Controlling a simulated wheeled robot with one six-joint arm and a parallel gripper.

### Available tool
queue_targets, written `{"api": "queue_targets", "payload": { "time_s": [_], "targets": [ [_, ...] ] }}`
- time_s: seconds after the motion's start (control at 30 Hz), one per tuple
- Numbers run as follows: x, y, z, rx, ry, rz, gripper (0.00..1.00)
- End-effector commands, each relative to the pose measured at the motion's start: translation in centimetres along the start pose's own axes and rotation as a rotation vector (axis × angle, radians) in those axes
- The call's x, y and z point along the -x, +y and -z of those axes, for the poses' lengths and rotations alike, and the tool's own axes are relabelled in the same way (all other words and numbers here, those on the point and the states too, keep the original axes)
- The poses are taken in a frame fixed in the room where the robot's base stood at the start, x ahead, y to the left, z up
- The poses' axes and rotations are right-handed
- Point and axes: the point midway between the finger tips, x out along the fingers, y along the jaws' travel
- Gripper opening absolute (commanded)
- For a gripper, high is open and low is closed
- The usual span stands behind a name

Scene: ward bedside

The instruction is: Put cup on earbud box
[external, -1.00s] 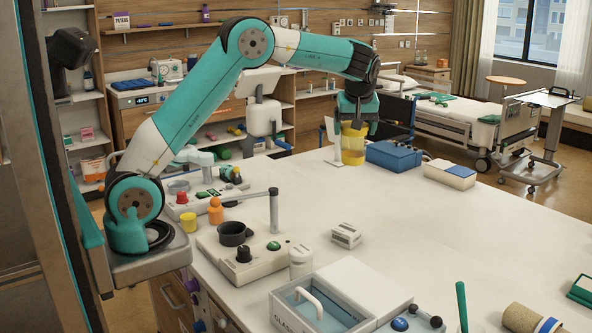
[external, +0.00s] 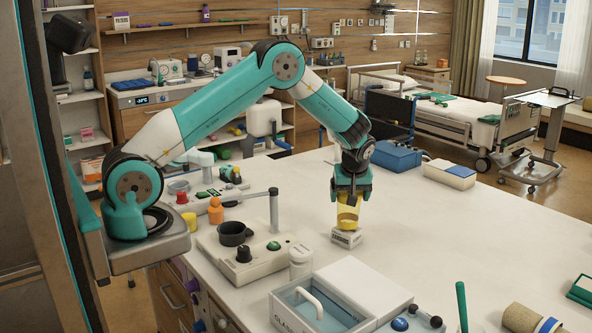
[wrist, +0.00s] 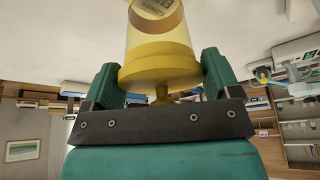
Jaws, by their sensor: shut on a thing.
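A yellow cup (external: 347,217) is held between the fingers of my gripper (external: 351,196), upright, directly over the small white earbud box (external: 346,239) on the white counter. The cup's lower end meets the top of the box in the external view; I cannot tell whether it rests there or hovers just above. In the wrist view the yellow cup (wrist: 160,55) sits between the two green fingers of my gripper (wrist: 162,80). Printed lettering on the box top shows through the cup.
A white device with a black cup holder (external: 235,233) and a white jar (external: 301,262) stand to the left. A clear-lidded container (external: 318,305) is in front. A blue box (external: 394,155) is behind.

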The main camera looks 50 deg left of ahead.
Motion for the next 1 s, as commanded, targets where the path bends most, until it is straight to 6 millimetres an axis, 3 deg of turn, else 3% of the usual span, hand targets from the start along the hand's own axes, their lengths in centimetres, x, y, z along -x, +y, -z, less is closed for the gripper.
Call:
{"api": "queue_targets", "payload": {
  "time_s": [0.47, 0.5, 0.57, 0.83, 1.0],
  "targets": [
    [-1.3, 0.0, -0.5, 0.001, 0.001, -0.002, 0.47],
    [-1.2, 0.0, -0.5, 0.001, 0.001, -0.002, 0.9],
    [-1.1, 0.0, -0.4, 0.001, 0.001, -0.002, 1.0],
    [-0.7, 0.0, -0.3, 0.001, 0.001, -0.002, 1.0],
    [1.3, 0.2, -0.3, 0.001, 0.003, -0.007, 1.0]
  ]
}}
